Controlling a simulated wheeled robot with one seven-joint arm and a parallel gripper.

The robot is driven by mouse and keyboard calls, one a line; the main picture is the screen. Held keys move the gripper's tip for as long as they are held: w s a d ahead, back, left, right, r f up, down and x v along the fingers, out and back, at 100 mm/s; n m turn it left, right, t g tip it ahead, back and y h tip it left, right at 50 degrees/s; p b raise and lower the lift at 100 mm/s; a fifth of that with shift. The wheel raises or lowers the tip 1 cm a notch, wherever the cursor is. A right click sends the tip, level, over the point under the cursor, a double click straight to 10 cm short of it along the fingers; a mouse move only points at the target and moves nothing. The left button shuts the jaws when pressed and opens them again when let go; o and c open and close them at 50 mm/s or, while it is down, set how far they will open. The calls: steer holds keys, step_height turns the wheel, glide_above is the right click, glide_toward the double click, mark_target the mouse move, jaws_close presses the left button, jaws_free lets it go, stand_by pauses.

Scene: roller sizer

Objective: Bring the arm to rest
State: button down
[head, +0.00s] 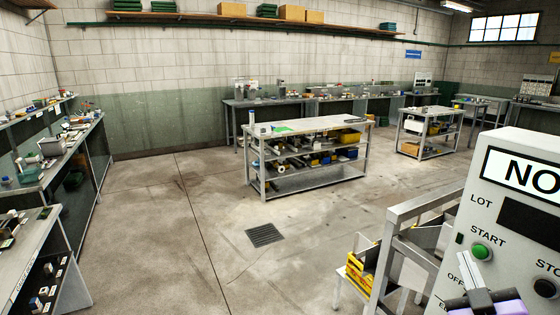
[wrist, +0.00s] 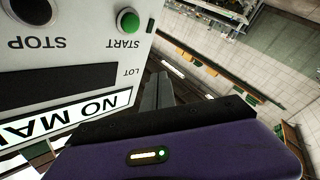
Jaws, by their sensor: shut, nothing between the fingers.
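My gripper (head: 474,270) is at the lower right of the head view, in front of the grey control panel (head: 500,218). In the wrist view its dark fingers (wrist: 160,88) are together and empty, beyond the purple gripper body. The panel also shows upside down in the wrist view (wrist: 105,52), to the left of the fingers. It has a green START button (head: 481,251) and a black STOP button (head: 545,288). The fingers are close to the panel; I cannot tell whether they touch it. Most of my arm is out of view.
A metal frame (head: 405,212) with yellow bins (head: 358,278) stands left of the panel. A shelved workbench (head: 310,126) stands mid-floor, with a cart (head: 428,112) behind it to the right. Benches line the left and back walls. The floor around the drain grate (head: 265,235) is clear.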

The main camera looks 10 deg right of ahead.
steer(key=s+a+f+g+y+b, duration=0.1)
steer(key=s+a+f, duration=0.5)
steer(key=s, duration=0.6)
steer(key=s+a+f+m+g+y+b, duration=0.1)
steer(key=s+a+f+y, duration=0.3)
steer(key=s+a, duration=0.4)
steer(key=s+a+f+m+g+y, duration=0.1)
steer(key=s+a+f, duration=0.6)
steer(key=s, duration=0.9)
steer(key=shift+a+f+y+b, duration=0.25)
steer(key=shift+f+y+b, duration=0.15)
steer(key=shift+y, duration=0.4)
steer(key=shift+s, duration=0.1)
